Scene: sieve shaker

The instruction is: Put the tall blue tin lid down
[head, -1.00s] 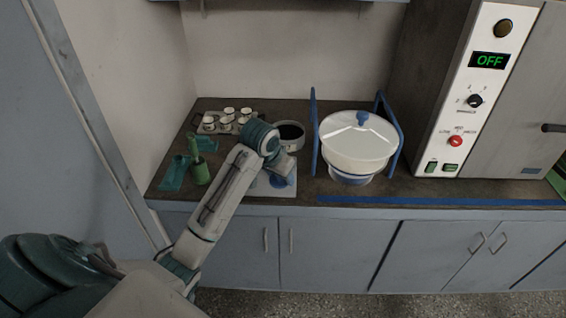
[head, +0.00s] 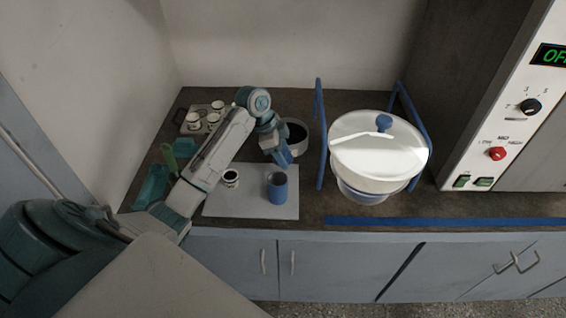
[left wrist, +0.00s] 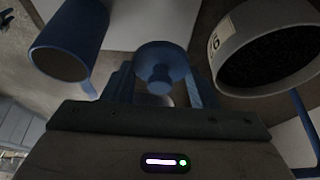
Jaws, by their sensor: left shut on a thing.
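My left gripper (head: 279,149) is shut on the blue lid (head: 285,157), held above the counter between the tall blue tin and the pot. In the left wrist view the lid (left wrist: 160,62) sits between the fingers with its round knob facing the camera. The tall blue tin (head: 277,190) stands upright on a grey mat, its dark mouth open. The tin also shows in the left wrist view (left wrist: 72,38) at upper left, apart from the lid. My right gripper is not in view.
A pale pot with dark contents (head: 294,138) stands behind the gripper. A small cup (head: 231,178) stands on the grey mat (head: 252,207). The white lidded vessel (head: 375,155) between blue posts is right. A tray of cups (head: 187,128) and green tools (head: 169,158) are left.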

